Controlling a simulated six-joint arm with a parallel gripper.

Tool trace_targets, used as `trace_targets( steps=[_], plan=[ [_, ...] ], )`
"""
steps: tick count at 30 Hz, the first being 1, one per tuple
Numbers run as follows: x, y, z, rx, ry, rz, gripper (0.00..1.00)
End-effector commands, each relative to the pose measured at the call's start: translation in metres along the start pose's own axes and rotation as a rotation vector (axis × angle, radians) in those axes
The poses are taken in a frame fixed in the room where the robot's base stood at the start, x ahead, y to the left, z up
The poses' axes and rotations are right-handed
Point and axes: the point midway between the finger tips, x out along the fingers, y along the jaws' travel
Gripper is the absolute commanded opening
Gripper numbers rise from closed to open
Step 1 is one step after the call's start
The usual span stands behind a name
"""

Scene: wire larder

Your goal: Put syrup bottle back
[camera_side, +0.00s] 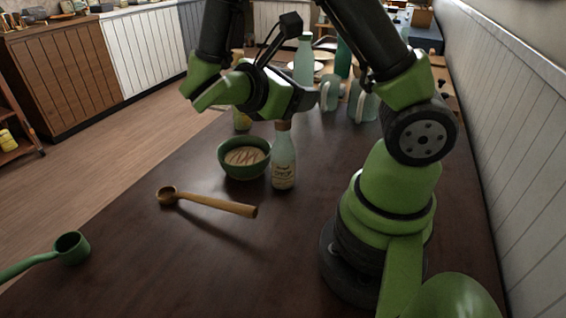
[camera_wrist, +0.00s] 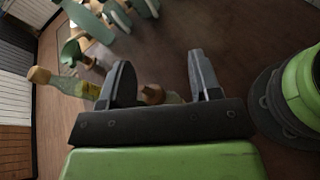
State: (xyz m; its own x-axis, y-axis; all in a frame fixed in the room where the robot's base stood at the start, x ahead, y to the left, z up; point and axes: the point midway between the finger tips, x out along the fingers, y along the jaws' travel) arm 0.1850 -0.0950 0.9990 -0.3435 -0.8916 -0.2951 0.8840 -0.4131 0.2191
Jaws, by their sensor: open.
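A pale glass bottle (camera_side: 284,166) with a brown stopper and a printed cream label stands upright on the dark table, right of the green bowl. The label is too small to read surely. My gripper (camera_side: 292,108) is just above its stopper. In the wrist view my gripper (camera_wrist: 160,62) is open, its two fingers apart. A brown stopper (camera_wrist: 152,93) and part of a pale bottle show between the fingers, partly hidden by the gripper's bar. A second stoppered bottle (camera_wrist: 72,86) with a yellow label is outside the left finger.
The green bowl (camera_side: 231,165) holds pale food with brown stripes. A wooden ladle (camera_side: 214,203) lies in front and a green ladle (camera_side: 72,248) at the left edge. A tall pale bottle (camera_side: 303,62) and mugs (camera_side: 330,92) stand behind. The front of the table is mostly clear.

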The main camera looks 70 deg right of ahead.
Motion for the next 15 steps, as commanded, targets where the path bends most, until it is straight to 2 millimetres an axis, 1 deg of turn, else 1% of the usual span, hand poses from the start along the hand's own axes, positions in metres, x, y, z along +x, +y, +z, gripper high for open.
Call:
trace_targets(
  steps=[1,3,6,11,15],
  plan=[
    [0.0,0.007,-0.008,-0.074,-0.073,0.062,0.57],
    [-0.001,0.017,-0.017,-0.149,-0.151,0.138,0.57],
    [-0.003,0.025,-0.026,-0.222,-0.226,0.216,0.57],
    [-0.003,0.03,-0.037,-0.267,-0.273,0.267,0.57],
    [0.003,0.026,-0.054,-0.273,-0.275,0.269,0.57]
  ],
)
